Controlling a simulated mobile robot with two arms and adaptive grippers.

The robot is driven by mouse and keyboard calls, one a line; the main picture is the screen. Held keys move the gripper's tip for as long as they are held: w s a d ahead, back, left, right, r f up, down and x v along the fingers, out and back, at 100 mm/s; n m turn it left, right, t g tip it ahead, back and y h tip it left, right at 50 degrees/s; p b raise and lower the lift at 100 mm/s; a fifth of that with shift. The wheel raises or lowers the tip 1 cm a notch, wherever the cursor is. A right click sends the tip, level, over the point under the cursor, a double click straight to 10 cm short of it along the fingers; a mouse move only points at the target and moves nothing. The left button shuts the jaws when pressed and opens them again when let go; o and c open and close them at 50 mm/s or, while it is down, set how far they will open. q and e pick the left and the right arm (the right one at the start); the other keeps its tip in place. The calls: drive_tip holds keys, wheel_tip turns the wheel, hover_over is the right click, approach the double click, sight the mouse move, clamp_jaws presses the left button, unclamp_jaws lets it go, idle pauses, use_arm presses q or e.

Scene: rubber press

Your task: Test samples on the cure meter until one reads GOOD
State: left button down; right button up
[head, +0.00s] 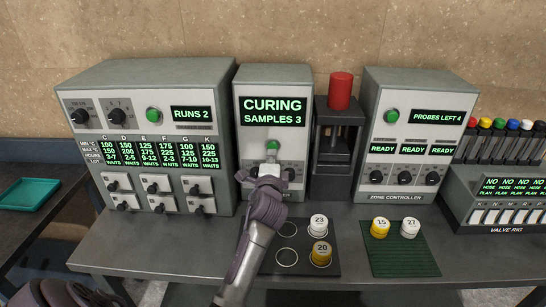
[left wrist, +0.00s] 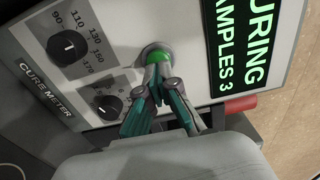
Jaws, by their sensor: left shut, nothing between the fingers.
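The cure meter (head: 275,77) stands at the middle back; its screen (head: 272,112) reads CURING, SAMPLES 3. My left gripper (head: 271,157) is shut and empty, its tips at the meter's green button (head: 272,145). In the left wrist view the closed fingertips (left wrist: 158,73) reach the lit green button (left wrist: 155,54) and appear to touch it. White sample 23 (head: 318,223) and yellow sample 20 (head: 321,253) stand on the black mat (head: 304,262). Yellow sample 15 (head: 380,228) and white sample 27 (head: 410,228) stand on the green mat (head: 402,262).
A panel reading RUNS 2 (head: 192,114) stands left. A press with a red top (head: 340,90) stands right of the meter, then the zone controller (head: 416,80) and the valve rig (head: 506,218). A teal tray (head: 28,194) lies far left. The front left bench is clear.

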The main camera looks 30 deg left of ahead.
use_arm(q)
drive_tip(key=b+v, duration=0.2)
drive_tip(key=v, duration=0.8)
drive_tip(key=shift+s+d, duration=0.15)
drive_tip(key=shift+d, duration=0.05)
use_arm(e)
drive_tip(key=shift+s+d+f, duration=0.1)
drive_tip(key=shift+s+f, duration=0.15)
drive_tip(key=shift+f, duration=0.35)
drive_tip(key=shift+s+d+f, duration=0.1)
drive_tip(key=shift+s+f, duration=0.1)
drive_tip(key=shift+f, duration=0.4)
use_arm(q)
drive_tip(key=shift+f, duration=0.1)
use_arm(e)
drive_tip(key=shift+d, duration=0.25)
